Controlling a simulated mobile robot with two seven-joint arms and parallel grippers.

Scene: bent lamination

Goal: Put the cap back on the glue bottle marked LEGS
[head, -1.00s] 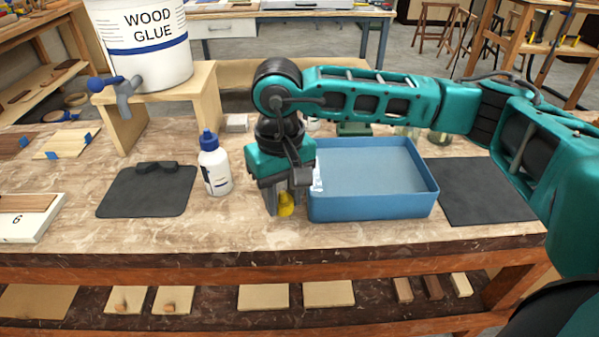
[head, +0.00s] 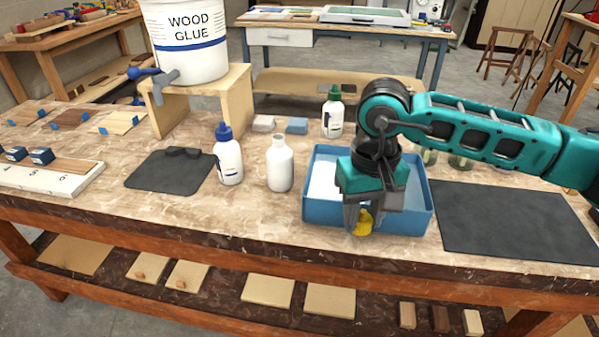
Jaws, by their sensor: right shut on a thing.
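My right gripper (head: 361,222) points down at the near side of the blue tray and is shut on a yellow cap (head: 363,223). A white bottle without a cap (head: 280,165) stands upright on the bench, left of the tray and apart from the gripper. A white bottle with a blue cap (head: 228,158) stands to its left. A bottle with a green cap (head: 332,115) stands behind the tray. I cannot read LEGS on any bottle; the uncapped one shows no label toward me. My left gripper is not in view.
The blue tray (head: 314,212) is partly hidden by my right gripper. A dark mat (head: 510,222) lies at right, another (head: 165,173) at left. A wood glue bucket (head: 190,50) sits on a wooden stand (head: 213,97). The bench front between bottles and edge is clear.

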